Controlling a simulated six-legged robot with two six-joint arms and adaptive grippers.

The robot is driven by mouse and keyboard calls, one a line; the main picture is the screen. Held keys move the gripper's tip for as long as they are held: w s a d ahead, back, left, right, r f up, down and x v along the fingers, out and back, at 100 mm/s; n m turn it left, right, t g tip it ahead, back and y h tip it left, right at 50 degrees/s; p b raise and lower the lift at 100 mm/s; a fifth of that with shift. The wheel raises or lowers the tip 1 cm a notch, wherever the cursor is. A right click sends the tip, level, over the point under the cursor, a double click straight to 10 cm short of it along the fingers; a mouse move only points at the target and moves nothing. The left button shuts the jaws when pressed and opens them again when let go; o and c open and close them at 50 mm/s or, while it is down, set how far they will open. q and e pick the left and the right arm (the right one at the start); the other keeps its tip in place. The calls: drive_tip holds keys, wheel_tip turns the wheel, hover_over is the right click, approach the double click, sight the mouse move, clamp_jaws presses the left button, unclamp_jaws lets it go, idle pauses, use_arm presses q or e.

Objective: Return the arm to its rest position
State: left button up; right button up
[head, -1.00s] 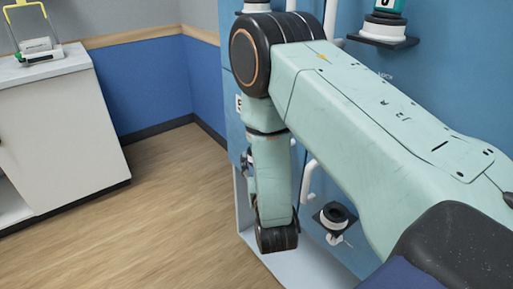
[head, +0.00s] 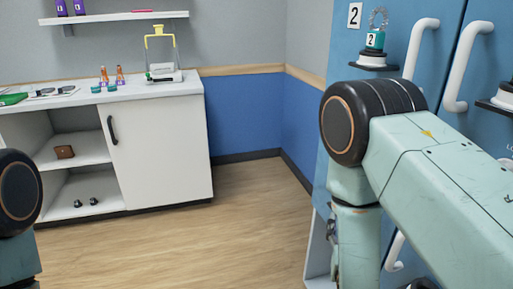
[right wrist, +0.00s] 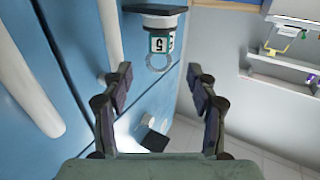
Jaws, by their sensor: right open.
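My right arm, pale green with a black elbow joint, fills the right side of the head view in front of the blue cabinet (head: 455,75). Its gripper is out of the head view. In the right wrist view my right gripper (right wrist: 160,78) is open, its two dark fingers apart with nothing held between them. Beyond the fingers is a teal-and-white block marked 5 (right wrist: 160,43) with a ring, by a dark bracket. Part of my left arm shows at the left edge of the head view; its gripper is not seen.
The blue cabinet with white handles (head: 421,48) is close to my right arm. A white counter (head: 160,140) with several small items stands at the left. The wood floor (head: 225,240) between is clear.

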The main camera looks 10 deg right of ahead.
drive_tip(key=s+a+f+n+g+y, duration=0.1)
drive_tip(key=s+a+f+g+y, duration=0.15)
drive_tip(key=s+f+g, duration=0.4)
drive_tip(key=s+a+f+n+g+y, duration=0.2)
drive_tip(key=s+f+y, duration=0.15)
drive_tip(key=f, duration=0.65)
drive_tip(key=s+a+f+g+y, duration=0.1)
drive_tip(key=s+g, duration=0.3)
drive_tip(key=s, duration=0.6)
drive_tip(key=s+a+f+n+g+y, duration=0.1)
drive_tip(key=s+a+f+g, duration=0.1)
drive_tip(key=s, duration=0.7)
wheel_tip(320, 180, down, 3)
drive_tip(key=shift+s+a+r+g, duration=0.15)
drive_tip(key=shift+s+a+g, duration=0.15)
drive_tip(key=shift+g, duration=0.55)
